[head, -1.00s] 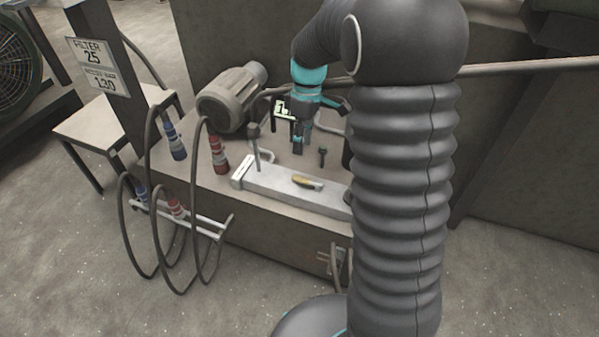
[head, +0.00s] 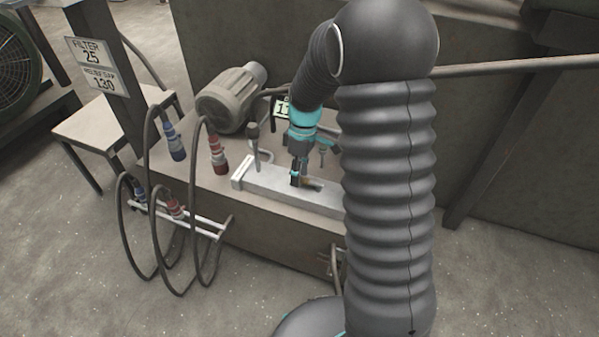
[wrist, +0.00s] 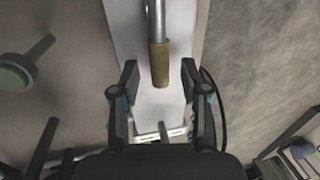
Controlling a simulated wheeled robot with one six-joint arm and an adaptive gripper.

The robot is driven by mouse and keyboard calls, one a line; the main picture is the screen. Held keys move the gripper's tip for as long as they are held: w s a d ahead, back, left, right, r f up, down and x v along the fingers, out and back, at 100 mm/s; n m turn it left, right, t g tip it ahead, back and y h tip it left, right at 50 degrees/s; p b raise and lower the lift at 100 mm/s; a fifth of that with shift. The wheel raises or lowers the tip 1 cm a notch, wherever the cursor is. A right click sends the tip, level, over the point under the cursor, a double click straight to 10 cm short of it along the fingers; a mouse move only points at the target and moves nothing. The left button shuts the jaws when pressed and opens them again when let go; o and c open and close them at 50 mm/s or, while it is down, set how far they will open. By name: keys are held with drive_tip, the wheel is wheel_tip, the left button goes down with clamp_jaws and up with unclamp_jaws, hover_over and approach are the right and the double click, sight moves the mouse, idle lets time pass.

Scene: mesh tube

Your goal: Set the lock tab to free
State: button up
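A small yellow-brown piece, which looks like the lock tab (head: 313,184), lies along the top of a pale grey box (head: 262,187). My gripper (head: 296,181) is over its left end and hides part of it. In the wrist view the tab (wrist: 160,64) shows as a brownish block on the end of a metal rod. My gripper (wrist: 160,78) is open there, one finger on each side of the tab's end, with gaps visible on both sides. I cannot tell how far the fingertips are above the box. Nothing is held.
A lever with a dark knob (head: 253,131) stands by the box's left end. A green-topped knob (wrist: 15,78) is left in the wrist view. A motor (head: 230,97), a red connector (head: 218,155) and a blue connector (head: 174,142) with looping hoses are left of the arm.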

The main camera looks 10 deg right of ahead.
clamp_jaws()
